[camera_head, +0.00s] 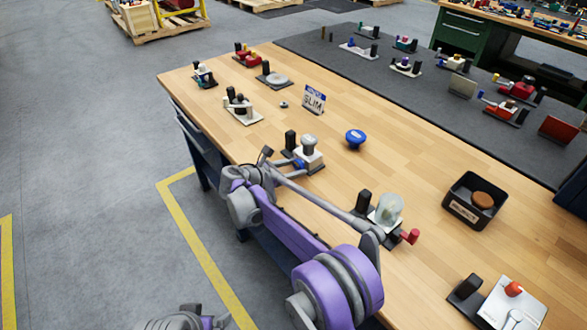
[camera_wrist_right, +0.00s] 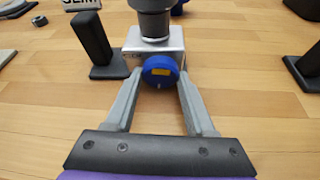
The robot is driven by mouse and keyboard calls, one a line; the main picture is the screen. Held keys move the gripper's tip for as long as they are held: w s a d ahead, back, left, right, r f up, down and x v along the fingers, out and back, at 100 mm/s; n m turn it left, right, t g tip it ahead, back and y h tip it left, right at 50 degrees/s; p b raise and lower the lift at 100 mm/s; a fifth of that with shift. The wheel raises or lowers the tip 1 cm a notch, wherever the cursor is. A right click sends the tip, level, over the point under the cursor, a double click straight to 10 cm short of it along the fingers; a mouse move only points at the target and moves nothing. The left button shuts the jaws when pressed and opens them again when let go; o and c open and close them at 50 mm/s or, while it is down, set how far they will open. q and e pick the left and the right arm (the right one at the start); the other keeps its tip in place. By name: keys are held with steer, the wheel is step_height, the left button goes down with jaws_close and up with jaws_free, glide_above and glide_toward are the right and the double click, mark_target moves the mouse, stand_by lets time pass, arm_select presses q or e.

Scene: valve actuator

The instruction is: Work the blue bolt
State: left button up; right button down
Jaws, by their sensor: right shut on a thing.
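The blue bolt (camera_wrist_right: 159,71) is a round blue knob with a yellow mark, on the front of a silver block (camera_wrist_right: 140,42) with a dark top. In the head view the blue bolt (camera_head: 299,164) is small and partly hidden by my gripper. My right gripper (camera_wrist_right: 160,77) has its two grey fingers on either side of the bolt and is shut on it. In the head view the right gripper (camera_head: 290,164) reaches the bolt from the front edge of the table.
A black upright post (camera_wrist_right: 95,40) stands left of the block. On the wooden table (camera_head: 430,180) are a blue-topped knob (camera_head: 356,138), a glass-domed device with a red handle (camera_head: 388,208) and a black bin (camera_head: 475,203). Open wood lies between them.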

steer(key=shift+m+t+y, duration=0.3)
steer(key=shift+m, duration=0.4)
steer(key=shift+c, duration=1.2)
jaws_free()
steer(key=shift+s+a, duration=0.1)
steer(key=shift+s, duration=0.05)
steer(key=v, duration=1)
steer(key=shift+s+a+r+b, duration=0.15)
steer(key=shift+s+b, duration=0.05)
steer(key=shift+b, duration=0.2)
